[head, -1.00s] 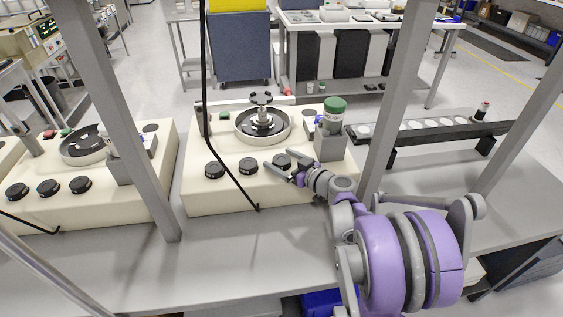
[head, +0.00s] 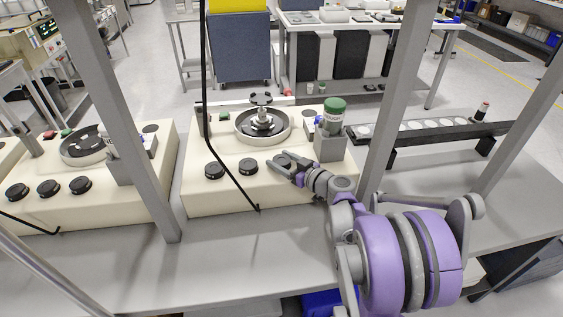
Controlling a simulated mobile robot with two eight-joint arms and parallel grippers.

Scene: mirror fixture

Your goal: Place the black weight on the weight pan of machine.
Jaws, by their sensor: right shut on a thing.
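The cream machine (head: 235,195) stands in the middle of the bench. A round metal dish (head: 284,133) with a central post sits on its top, and it looks like the weight pan. Black round knob-like pieces (head: 214,171) (head: 248,167) sit along its front; I cannot tell whether any is the black weight. My right gripper (head: 285,162) is at the front right of the machine, shut on the rightmost black round piece. Its fingers largely hide that piece. My left gripper is not in view.
A green-capped bottle (head: 335,108) stands in a grey holder at the machine's right. A thin black rod (head: 207,90) crosses in front of the machine. Grey frame posts (head: 390,95) flank it. A similar machine (head: 60,205) stands left. The front bench surface (head: 240,260) is clear.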

